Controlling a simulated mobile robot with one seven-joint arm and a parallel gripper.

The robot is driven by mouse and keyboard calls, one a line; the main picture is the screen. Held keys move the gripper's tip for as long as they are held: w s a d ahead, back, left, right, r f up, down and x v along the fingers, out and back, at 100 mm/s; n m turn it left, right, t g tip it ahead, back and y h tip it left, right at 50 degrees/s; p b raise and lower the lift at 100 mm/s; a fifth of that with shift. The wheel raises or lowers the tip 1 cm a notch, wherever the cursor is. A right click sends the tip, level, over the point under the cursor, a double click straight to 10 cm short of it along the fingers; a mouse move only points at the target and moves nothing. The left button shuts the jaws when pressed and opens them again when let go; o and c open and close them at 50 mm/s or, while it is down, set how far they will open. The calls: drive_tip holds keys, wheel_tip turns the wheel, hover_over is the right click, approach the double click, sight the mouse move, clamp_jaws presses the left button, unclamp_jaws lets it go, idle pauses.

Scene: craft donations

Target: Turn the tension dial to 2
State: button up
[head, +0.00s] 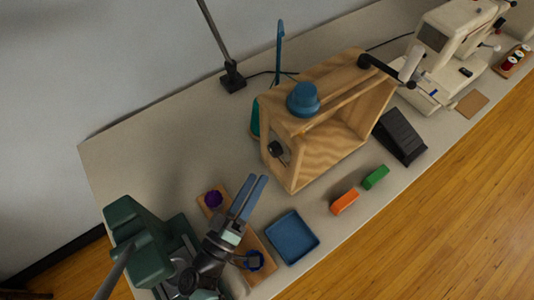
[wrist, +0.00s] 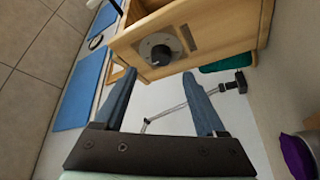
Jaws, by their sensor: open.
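The tension dial (head: 276,149) is a black knob on the end panel of a wooden box frame (head: 330,88). In the wrist view the dial (wrist: 160,54) sits on a round grey plate, beyond the fingertips and nearly centred between them. Its pointer and numbers are too small to read. My gripper (head: 256,181) has two blue fingers, open and empty, pointing toward the box. It also shows in the wrist view (wrist: 158,76). The fingers stand apart from the dial, with a gap between them and the panel.
A blue round knob (head: 303,101) tops the box. A blue tray (head: 292,238), an orange block (head: 345,202) and a green block (head: 376,177) lie on the table. A purple item (head: 213,199) is left of my gripper. A black pedal (head: 400,137) and sewing machine (head: 445,50) stand right.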

sight(272, 153)
drive_tip(key=x, duration=0.6)
drive_tip(key=shift+w+d+r, duration=0.1)
drive_tip(key=shift+w+d, duration=0.05)
drive_tip(key=shift+w, duration=0.25)
clamp_jaws()
